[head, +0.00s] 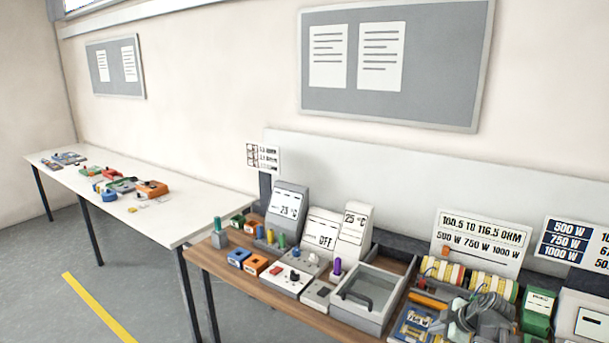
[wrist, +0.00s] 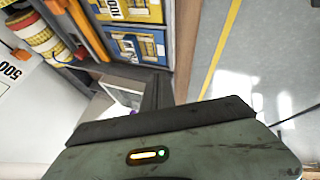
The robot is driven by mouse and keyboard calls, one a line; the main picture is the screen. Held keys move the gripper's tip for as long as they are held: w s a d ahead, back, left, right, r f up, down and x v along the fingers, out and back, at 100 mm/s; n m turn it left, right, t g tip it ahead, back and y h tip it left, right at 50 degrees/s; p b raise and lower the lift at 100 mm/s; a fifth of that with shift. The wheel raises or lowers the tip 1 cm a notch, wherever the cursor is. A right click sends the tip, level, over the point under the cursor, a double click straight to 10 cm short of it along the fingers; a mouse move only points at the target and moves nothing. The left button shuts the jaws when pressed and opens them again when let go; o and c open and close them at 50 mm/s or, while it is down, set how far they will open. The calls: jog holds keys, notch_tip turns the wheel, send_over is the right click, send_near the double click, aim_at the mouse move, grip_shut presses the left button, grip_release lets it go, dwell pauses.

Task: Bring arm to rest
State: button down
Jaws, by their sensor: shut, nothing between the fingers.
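My gripper (wrist: 158,84) shows in the wrist view as dark narrow fingers beyond a worn grey-green housing with a small lit orange and green indicator. The fingers are shut, with nothing between them. They point toward the wooden bench edge, near a blue board and a yellow board in the bench's compartments. I cannot tell the exact gap to the bench.
A wooden bench (head: 225,267) holds meters, a grey tray with a dark handle (head: 355,297), coloured spools (head: 468,277) and cables. A white table (head: 190,213) with small parts stands at left. Grey floor with a yellow line (head: 98,305) is clear.

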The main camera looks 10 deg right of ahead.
jog(key=w+a+f+n+g+y, duration=0.1)
jog(key=w+a+g, duration=0.1)
jog(key=a, duration=1.1)
jog(key=w+a+f+n+g, duration=0.1)
jog(key=a+f+g, duration=0.1)
jog(key=a, duration=1)
jog(key=s+a+m+g+h, duration=0.1)
jog(key=s+a+m, duration=0.25)
jog(key=a, duration=0.35)
jog(key=s+m, duration=0.1)
jog(key=m, duration=0.2)
jog(key=s+d+f+m+g+h, duration=0.1)
jog(key=m, duration=0.3)
jog(key=s+d+m+g+h, duration=0.1)
jog(key=m, duration=0.3)
jog(key=shift+s+d+f, duration=0.1)
jog(key=shift+s+f, duration=0.15)
jog(key=shift+f, duration=0.05)
